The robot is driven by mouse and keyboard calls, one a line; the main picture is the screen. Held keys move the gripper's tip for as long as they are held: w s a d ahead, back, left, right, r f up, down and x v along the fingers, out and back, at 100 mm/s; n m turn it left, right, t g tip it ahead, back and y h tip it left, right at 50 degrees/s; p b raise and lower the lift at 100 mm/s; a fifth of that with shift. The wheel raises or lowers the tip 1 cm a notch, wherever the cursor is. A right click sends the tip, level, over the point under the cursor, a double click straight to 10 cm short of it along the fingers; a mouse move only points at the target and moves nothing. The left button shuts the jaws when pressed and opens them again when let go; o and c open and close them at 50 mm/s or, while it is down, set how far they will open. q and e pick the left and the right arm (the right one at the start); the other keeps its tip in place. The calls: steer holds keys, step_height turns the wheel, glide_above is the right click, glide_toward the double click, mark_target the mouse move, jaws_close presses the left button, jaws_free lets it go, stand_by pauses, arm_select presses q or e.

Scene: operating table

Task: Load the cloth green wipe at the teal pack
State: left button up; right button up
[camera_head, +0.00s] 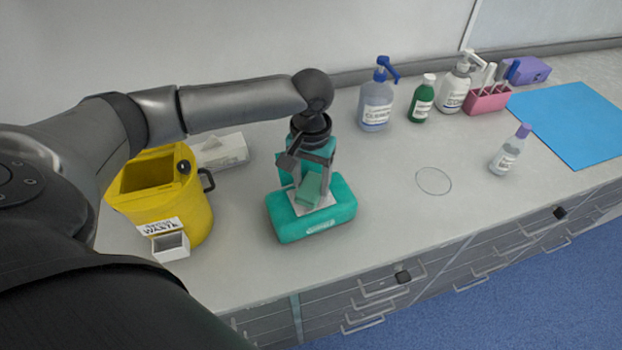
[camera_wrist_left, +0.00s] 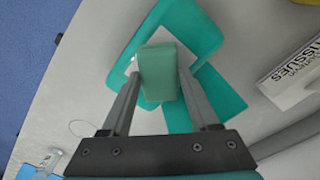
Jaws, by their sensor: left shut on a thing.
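The green cloth wipe (camera_head: 310,187) is a small pale green block. It is between the fingers of my left gripper (camera_head: 311,179), which is shut on it. The wipe shows also in the wrist view (camera_wrist_left: 158,72), with a grey finger on either side. The teal pack (camera_head: 335,219) lies on the counter directly below, and it fills the top of the wrist view (camera_wrist_left: 194,28). Its top has a white area under the wipe and a raised teal flap behind. I cannot tell whether the wipe touches the pack. My right gripper is not in view.
A yellow waste bin (camera_head: 191,205) stands left of the pack, with a white tissue box (camera_head: 222,152) behind. Bottles, including a blue pump bottle (camera_head: 376,107), a pink rack (camera_head: 488,100) and a blue mat (camera_head: 575,122) are at right.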

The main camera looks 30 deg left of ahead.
mark_target(311, 185)
arm_select(q)
steer(key=shift+f, duration=0.5)
stand_by(0.7)
steer(key=shift+s+f+p, duration=0.1)
steer(key=shift+f+p, duration=0.1)
steer(key=shift+p, duration=0.4)
stand_by(2.4)
step_height(311, 185, up, 7)
steer(key=p, duration=0.9)
steer(key=shift+r+p, duration=0.2)
steer(key=shift+p, duration=0.1)
steer(key=shift+f, duration=0.1)
stand_by(0.4)
